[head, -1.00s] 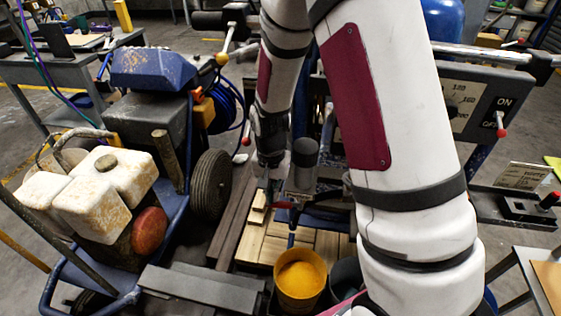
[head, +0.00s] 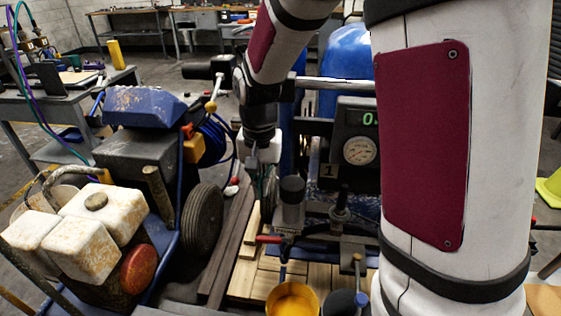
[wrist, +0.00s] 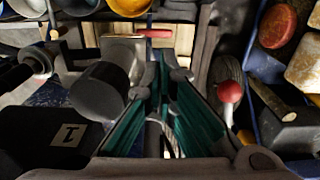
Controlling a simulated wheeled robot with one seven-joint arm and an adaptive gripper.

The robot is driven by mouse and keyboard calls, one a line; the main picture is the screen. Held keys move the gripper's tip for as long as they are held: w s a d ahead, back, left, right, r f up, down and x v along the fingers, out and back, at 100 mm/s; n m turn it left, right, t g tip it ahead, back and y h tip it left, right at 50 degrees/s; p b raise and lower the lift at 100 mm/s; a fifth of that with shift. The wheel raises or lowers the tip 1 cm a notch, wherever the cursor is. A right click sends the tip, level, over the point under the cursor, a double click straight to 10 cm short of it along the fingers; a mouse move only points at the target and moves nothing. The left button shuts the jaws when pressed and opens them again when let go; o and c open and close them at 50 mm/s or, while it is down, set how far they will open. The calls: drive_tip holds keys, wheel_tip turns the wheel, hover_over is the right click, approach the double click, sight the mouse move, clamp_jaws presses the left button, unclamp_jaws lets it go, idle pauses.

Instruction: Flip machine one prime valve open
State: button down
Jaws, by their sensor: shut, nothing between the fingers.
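A small red lever (head: 268,239), which looks like the prime valve handle, sits low on machine one beside a grey cylinder (head: 291,190). It points left in the head view. In the wrist view the red lever (wrist: 154,33) lies crosswise just beyond my fingertips, with a gap that is hard to judge. My gripper (wrist: 164,75) is shut and empty, its teal-padded fingers meeting at the tips. In the head view my gripper (head: 263,182) hangs above and slightly left of the lever, its fingertips hard to make out.
A worn blue-framed machine with white tanks (head: 80,235) and a black wheel (head: 202,217) stands close on the left. A red knob (wrist: 230,91) is just right of my fingers. A yellow bucket (head: 292,300) stands below. A gauge (head: 359,151) is behind.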

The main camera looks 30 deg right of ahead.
drive_tip(key=s+r+n+t+p, duration=0.1)
drive_tip(key=s+r+n+p, duration=0.1)
drive_tip(key=s+r, duration=0.7)
drive_tip(key=shift+s+a+r+n+t+p, duration=0.15)
drive_tip(key=shift+s+r+n+t+p, duration=0.2)
drive_tip(key=shift+r, duration=1.3)
drive_tip(key=shift+w, duration=0.1)
